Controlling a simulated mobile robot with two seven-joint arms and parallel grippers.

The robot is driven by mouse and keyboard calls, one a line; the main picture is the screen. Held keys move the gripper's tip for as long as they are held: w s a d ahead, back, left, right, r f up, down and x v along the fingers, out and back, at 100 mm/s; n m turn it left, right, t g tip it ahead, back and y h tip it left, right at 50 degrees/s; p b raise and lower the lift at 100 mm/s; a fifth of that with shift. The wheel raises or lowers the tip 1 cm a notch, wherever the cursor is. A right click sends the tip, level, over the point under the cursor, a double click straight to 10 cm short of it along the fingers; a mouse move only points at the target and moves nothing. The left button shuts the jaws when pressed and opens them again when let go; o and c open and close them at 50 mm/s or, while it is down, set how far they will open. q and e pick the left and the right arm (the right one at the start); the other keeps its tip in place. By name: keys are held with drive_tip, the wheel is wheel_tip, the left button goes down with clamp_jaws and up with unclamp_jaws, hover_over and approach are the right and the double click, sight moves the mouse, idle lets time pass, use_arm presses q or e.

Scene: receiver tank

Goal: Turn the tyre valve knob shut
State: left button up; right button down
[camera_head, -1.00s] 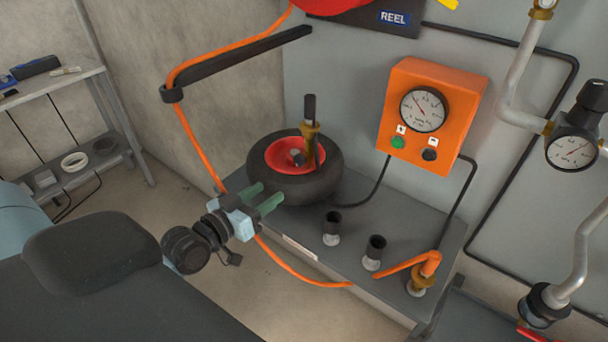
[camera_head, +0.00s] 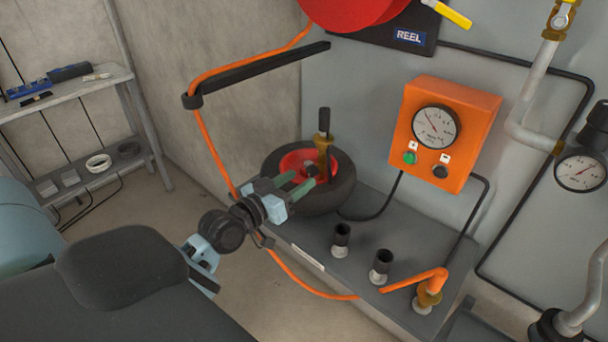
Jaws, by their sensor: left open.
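The tyre (camera_head: 338,192) lies flat on the grey bench with its red hub (camera_head: 292,160) facing up. A brass valve fitting (camera_head: 322,160) with an upright black handle (camera_head: 324,121) stands at the hub. A small dark knob (camera_head: 310,169) shows low beside the fitting, partly hidden; I cannot tell which of these is the valve knob. My left gripper (camera_head: 303,180) is open, with its green fingers over the near left side of the tyre, pointing at the dark knob. I cannot tell whether they touch anything. My right gripper is out of view.
Two black-topped posts (camera_head: 341,236) stand on the bench (camera_head: 345,272). An orange gauge box (camera_head: 470,105) is on the wall.

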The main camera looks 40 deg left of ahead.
sight(309, 173)
use_arm(q)
drive_tip(key=shift+w+d, duration=0.2)
drive_tip(key=shift+w, duration=1.35)
drive_tip(key=shift+c, duration=0.6)
drive_tip(key=c, duration=0.9)
drive_tip(key=shift+o, duration=0.2)
